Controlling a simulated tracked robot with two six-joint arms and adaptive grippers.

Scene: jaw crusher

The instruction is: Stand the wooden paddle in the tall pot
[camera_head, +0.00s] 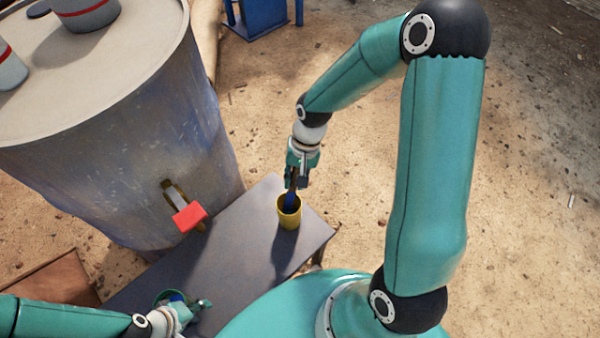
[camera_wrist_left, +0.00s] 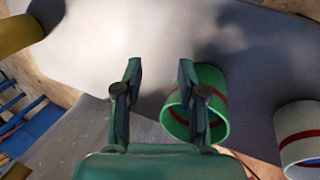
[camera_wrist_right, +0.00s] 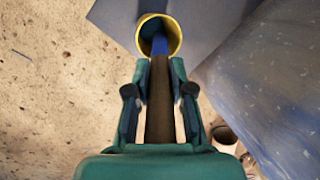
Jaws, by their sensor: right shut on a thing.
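The wooden paddle (camera_wrist_right: 160,95) has a brown shaft and a blue end. My right gripper (camera_wrist_right: 159,88) is shut on the brown shaft. The paddle points down, and its blue end (camera_head: 290,200) is within the mouth of the yellow pot (camera_head: 288,217). The yellow pot also shows in the right wrist view (camera_wrist_right: 147,38). It stands upright on the dark table; whether the paddle touches its bottom is hidden. My right gripper (camera_head: 297,178) is just above the rim. My left gripper (camera_wrist_left: 160,90) is open and empty, near a green pot.
The dark table (camera_head: 237,237) bears the green pot (camera_wrist_left: 208,80) with a red stripe and a white pot (camera_wrist_left: 297,125) with a red stripe. A large grey drum (camera_head: 120,150) with a red-handled tap (camera_head: 189,216) stands left. A blue frame (camera_head: 262,15) is behind.

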